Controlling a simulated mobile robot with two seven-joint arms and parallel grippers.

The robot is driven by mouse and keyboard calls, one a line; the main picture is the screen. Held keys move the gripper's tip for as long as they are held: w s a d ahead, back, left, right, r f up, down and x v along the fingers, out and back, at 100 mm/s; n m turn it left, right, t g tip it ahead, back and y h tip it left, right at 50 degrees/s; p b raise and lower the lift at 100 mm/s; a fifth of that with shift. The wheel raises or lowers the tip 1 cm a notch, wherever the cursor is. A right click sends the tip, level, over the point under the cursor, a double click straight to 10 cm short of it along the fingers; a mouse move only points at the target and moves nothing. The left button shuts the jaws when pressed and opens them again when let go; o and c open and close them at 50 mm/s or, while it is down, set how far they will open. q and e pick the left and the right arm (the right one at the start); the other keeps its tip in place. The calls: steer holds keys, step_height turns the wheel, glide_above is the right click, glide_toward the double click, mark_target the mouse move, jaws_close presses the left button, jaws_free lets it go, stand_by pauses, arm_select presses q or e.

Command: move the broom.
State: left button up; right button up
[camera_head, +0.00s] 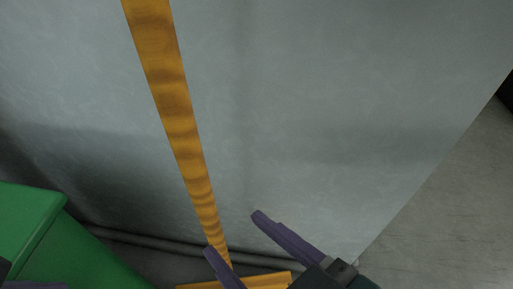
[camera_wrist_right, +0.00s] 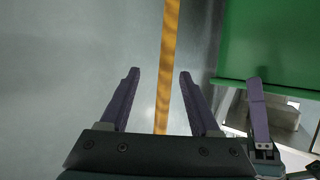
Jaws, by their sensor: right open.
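The broom has a long orange-brown handle (camera_head: 180,125) that runs from the top of the head view down to an orange head (camera_head: 262,281), partly cut off at the bottom edge. It stands in front of a pale grey wall. My right gripper (camera_head: 235,233) is open, its two purple fingers apart near the lower handle. In the right wrist view the handle (camera_wrist_right: 168,55) passes between the fingers of my right gripper (camera_wrist_right: 159,74) without visible contact; its depth is unclear. A purple finger of my left gripper (camera_wrist_right: 257,112) shows at right there; its opening is unclear.
A green box-like object (camera_head: 85,255) stands at lower left, near the broom; its green surface (camera_wrist_right: 270,40) also shows in the wrist view. A grey pipe or ledge (camera_head: 135,238) runs along the wall's foot. Bare grey floor (camera_head: 450,200) lies at right.

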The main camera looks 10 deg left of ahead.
steer(key=shift+s+a+f+n+y, duration=0.1)
steer(key=shift+s+f+n+y, duration=0.1)
steer(key=shift+f, duration=0.25)
steer(key=shift+s+a+f+n+y, duration=0.1)
steer(key=shift+f+y, duration=0.1)
steer(key=shift+f, duration=0.2)
arm_select(q)
steer(key=shift+d+f, duration=0.1)
steer(key=shift+f, duration=0.55)
step_height(320, 180, down, 5)
steer(key=b, duration=0.5)
steer(key=shift+w+r, duration=0.1)
arm_select(e)
steer(key=x, duration=1)
steer(key=shift+f, duration=0.1)
jaws_close()
